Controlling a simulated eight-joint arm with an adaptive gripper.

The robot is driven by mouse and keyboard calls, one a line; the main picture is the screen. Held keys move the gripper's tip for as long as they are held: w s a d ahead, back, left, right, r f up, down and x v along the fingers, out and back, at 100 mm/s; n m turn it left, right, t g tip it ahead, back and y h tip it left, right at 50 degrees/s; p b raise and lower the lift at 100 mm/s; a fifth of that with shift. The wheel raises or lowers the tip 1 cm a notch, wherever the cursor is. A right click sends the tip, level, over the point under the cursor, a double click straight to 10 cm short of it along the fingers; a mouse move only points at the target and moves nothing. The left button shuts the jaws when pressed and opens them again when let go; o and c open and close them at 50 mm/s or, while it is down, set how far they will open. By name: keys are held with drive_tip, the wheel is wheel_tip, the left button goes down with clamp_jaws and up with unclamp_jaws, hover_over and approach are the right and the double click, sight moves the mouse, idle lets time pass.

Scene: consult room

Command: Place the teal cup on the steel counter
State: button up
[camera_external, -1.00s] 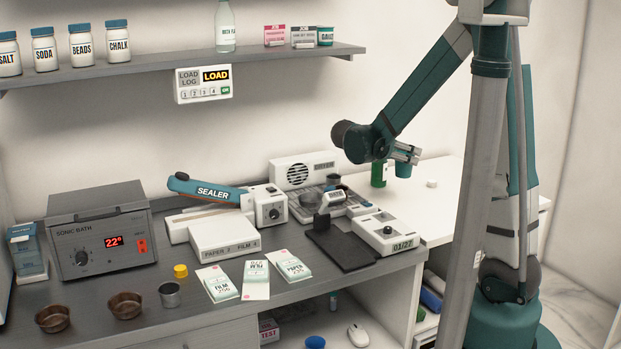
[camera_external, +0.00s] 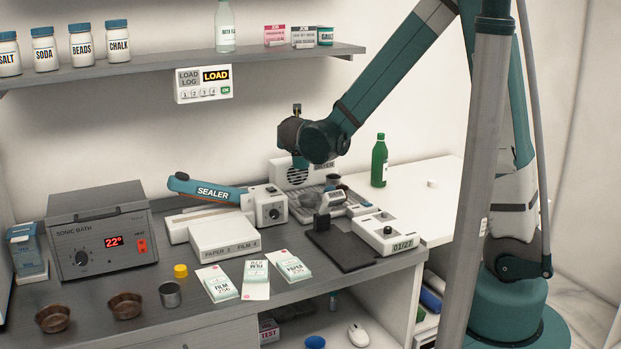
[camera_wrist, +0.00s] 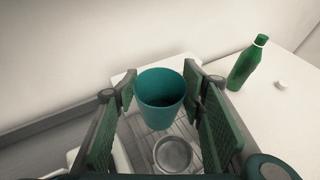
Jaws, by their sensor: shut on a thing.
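The teal cup (camera_wrist: 160,92) is upright between the two finger pads of my gripper (camera_wrist: 162,100) in the wrist view. My gripper is shut on it. In the external view my gripper (camera_external: 300,158) hangs in the air over the back of the steel counter (camera_external: 95,288), near the white speaker box. Only a small teal patch of the cup shows there below the wrist. The steel counter is the long grey bench along the wall; its front left carries small containers.
A round metal cup (camera_wrist: 173,154) stands on a ribbed tray below my gripper. A green bottle (camera_external: 379,162) stands on the white side table (camera_external: 452,198). The sealer (camera_external: 208,190), sonic bath (camera_external: 100,240) and packets crowd the counter. A shelf (camera_external: 180,66) runs above.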

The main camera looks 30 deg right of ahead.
drive_tip(key=s+a+r+n+y+p, duration=0.2)
drive_tip(key=a+n+y, duration=0.1)
drive_tip(key=a, duration=0.9)
drive_tip(key=s+a+r+n+t+y+p, duration=0.1)
drive_tip(key=s+a+r+n+y, duration=0.15)
drive_tip(key=a, duration=0.95)
drive_tip(key=s+a+r+n+y+p, duration=0.1)
drive_tip(key=a+r+n+y+p, duration=0.2)
drive_tip(key=a, duration=0.9)
drive_tip(key=s+a+n+y, duration=0.1)
drive_tip(key=s+a, duration=0.1)
drive_tip(key=a, duration=0.4)
drive_tip(key=s+a+n+y, duration=0.1)
drive_tip(key=s+a+y, duration=0.1)
drive_tip(key=a, duration=0.4)
drive_tip(key=s+a+f+n+g+y, duration=0.1)
drive_tip(key=s+a+y, duration=0.1)
drive_tip(key=s+a, duration=0.2)
drive_tip(key=shift+s+a+n+b, duration=0.2)
drive_tip(key=shift+a+n+b, duration=0.1)
drive_tip(key=shift+a, duration=1.05)
drive_tip(key=s+a+f+n+g+y+b, duration=0.2)
drive_tip(key=s+a+f, duration=0.1)
drive_tip(key=s+a, duration=0.8)
drive_tip(key=shift+s+a+n+b, duration=0.3)
drive_tip(key=shift+s+a+n, duration=0.1)
drive_tip(key=shift+a, duration=2.1)
drive_tip(key=shift+f+y, duration=0.1)
drive_tip(key=shift+y, duration=0.15)
